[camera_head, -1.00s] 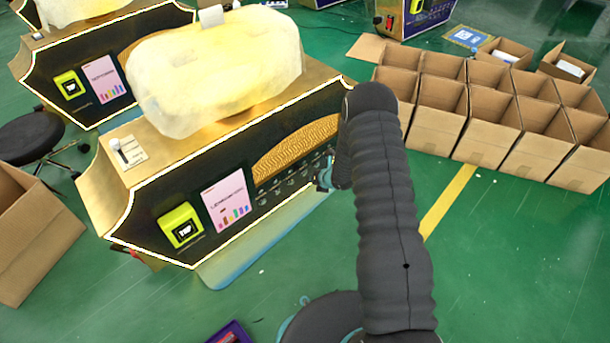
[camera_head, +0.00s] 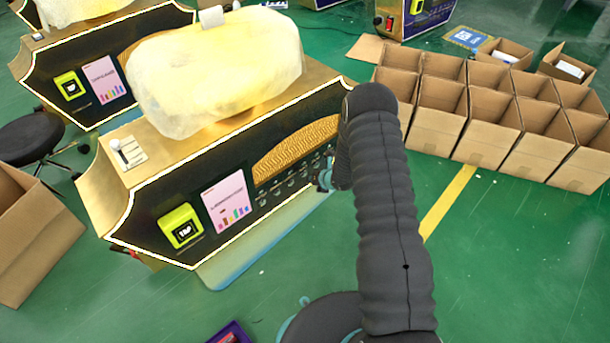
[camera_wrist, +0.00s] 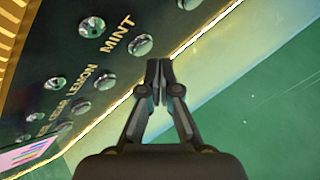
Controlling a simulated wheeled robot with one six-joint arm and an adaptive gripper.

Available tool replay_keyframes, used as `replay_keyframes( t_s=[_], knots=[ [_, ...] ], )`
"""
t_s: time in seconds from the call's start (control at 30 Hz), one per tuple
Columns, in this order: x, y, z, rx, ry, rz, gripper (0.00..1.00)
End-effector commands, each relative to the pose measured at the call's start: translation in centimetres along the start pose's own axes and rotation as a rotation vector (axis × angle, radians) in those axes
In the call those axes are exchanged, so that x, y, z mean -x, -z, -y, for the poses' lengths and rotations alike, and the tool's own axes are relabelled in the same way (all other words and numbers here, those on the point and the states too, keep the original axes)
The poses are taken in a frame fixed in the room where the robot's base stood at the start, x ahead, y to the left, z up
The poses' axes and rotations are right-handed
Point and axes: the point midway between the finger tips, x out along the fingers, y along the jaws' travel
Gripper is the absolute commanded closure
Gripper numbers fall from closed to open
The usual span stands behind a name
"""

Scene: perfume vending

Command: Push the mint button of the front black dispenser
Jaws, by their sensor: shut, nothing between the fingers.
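The front black dispenser (camera_head: 285,150) has a gold top and a lit, pale outline. In the wrist view its dark panel carries a MINT label (camera_wrist: 117,34) with a round silver knob (camera_wrist: 92,27) above it and a silver knob (camera_wrist: 140,45) below it; I cannot tell which is the mint button. My gripper (camera_wrist: 159,80) is shut and empty, its tips just below and right of the lower MINT knob in the picture. Contact cannot be made out. In the head view my arm mostly hides my gripper, which is at the panel's right end.
A LEMON label (camera_wrist: 78,82) and several more knobs run down-left along the panel. A second dispenser (camera_head: 130,60) stands behind left. Open cardboard boxes (camera_head: 440,110) stand right, and another box (camera_head: 35,240) is left. Green floor (camera_head: 510,240) is clear at lower right.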

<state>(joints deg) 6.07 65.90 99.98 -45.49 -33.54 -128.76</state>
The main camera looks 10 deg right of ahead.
Motion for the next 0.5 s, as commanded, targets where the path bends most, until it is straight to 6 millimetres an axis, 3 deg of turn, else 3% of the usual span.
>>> replay_keyframes(
  t_s=[0.5],
  knots=[
    [-0.6, -0.29, -0.27, 0.0, -0.001, 0.001, 1.0]
  ],
)
